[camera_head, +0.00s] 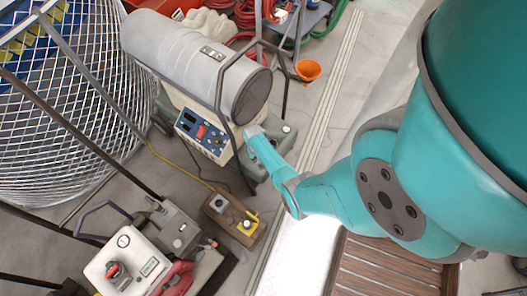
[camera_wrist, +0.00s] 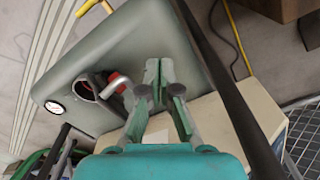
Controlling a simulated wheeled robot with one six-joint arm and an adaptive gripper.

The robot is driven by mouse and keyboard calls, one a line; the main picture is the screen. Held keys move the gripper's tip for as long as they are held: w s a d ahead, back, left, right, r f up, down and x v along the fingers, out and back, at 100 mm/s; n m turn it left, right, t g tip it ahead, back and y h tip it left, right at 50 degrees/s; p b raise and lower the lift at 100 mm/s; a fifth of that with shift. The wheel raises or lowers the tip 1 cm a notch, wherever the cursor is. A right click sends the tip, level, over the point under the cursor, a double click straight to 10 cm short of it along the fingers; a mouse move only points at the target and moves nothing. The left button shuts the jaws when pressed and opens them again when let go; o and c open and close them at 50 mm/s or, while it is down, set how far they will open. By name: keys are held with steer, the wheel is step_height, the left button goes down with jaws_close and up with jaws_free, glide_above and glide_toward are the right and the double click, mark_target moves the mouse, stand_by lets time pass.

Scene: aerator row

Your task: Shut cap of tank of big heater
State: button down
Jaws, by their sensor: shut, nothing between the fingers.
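The big heater (camera_head: 180,48) is a grey cylinder on a cream body with a blue control panel (camera_head: 202,132). Its grey-green tank (camera_head: 286,140) is low at the right, partly behind my gripper (camera_head: 254,132). In the wrist view the tank (camera_wrist: 130,40) fills the upper middle. My gripper (camera_wrist: 159,70) is shut and empty over the tank, right of the fitting.
A dark frame bar (camera_wrist: 225,90) passes close to the right of my gripper. A wire mesh cylinder (camera_head: 70,100) stands at the left. A smaller unit (camera_head: 125,262) with a red knob is at the lower left. An orange funnel (camera_head: 308,70) lies behind the tank.

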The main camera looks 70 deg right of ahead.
steer(key=shift+f, duration=0.2)
steer(key=shift+s+d+r, duration=0.35)
steer(key=shift+d+r, duration=0.05)
steer(key=shift+d, duration=0.8)
steer(key=shift+s+d+r, duration=0.3)
steer(key=shift+d+r, duration=0.15)
steer(key=shift+d, duration=0.8)
steer(key=shift+s+d+r, duration=0.35)
steer(key=shift+d+r, duration=0.05)
steer(key=shift+d, duration=0.8)
steer(key=s+d+r, duration=0.1)
steer(key=d, duration=0.5)
steer(key=shift+s+d, duration=0.35)
steer(key=shift+s+d+f, duration=0.15)
steer(key=shift+d, duration=0.5)
steer(key=shift+s+d+f, duration=0.2)
steer(key=shift+d, duration=0.4)
steer(key=shift+s+d+f, duration=0.15)
steer(key=shift+d, duration=0.5)
